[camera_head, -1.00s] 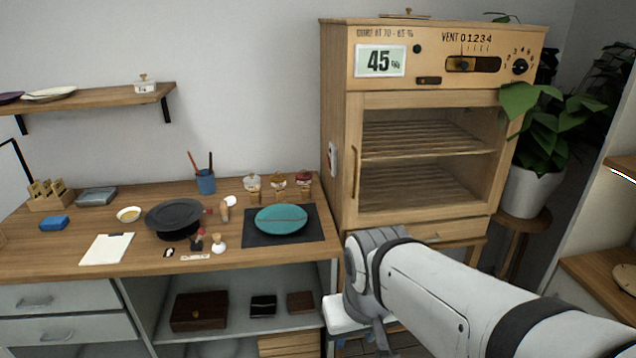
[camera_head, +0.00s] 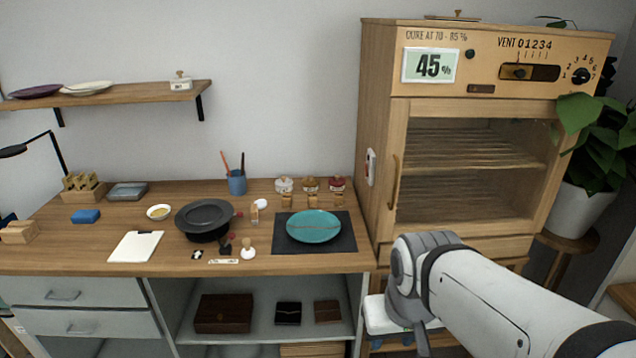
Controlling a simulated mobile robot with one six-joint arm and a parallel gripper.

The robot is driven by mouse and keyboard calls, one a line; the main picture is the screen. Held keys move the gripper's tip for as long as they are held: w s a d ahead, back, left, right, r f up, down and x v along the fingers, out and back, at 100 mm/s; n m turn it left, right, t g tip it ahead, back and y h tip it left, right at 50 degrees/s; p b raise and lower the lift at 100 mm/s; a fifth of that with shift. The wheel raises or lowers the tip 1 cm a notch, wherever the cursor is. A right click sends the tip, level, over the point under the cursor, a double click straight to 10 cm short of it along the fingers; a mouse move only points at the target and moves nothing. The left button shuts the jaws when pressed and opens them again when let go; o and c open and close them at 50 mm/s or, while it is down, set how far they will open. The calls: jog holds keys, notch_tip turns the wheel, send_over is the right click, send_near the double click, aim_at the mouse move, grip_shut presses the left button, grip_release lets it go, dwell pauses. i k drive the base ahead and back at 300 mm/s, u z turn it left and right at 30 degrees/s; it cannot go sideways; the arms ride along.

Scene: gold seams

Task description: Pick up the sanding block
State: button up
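A small blue block (camera_head: 86,216), which looks like the sanding block, lies flat on the left part of the wooden workbench (camera_head: 60,250). It is in front of a grey flat box and left of a small yellow-filled dish. A pale wooden block (camera_head: 19,232) lies further left, at the picture edge. My arm reaches in from the lower right, its grey joint in front of the cabinet, far to the right of the blue block. My gripper's fingers do not show; the arm's end runs down toward the lower edge.
A dark plate (camera_head: 204,218), a clipboard (camera_head: 135,247), small tools and a teal plate (camera_head: 314,226) on a dark mat occupy the bench. A lamp (camera_head: 50,150) stands at left. A wooden cabinet (camera_head: 375,130) stands at right, a wall shelf (camera_head: 130,97) above.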

aim_at(339, 197)
jog(key=i, duration=1.3)
jog(key=z, duration=0.05)
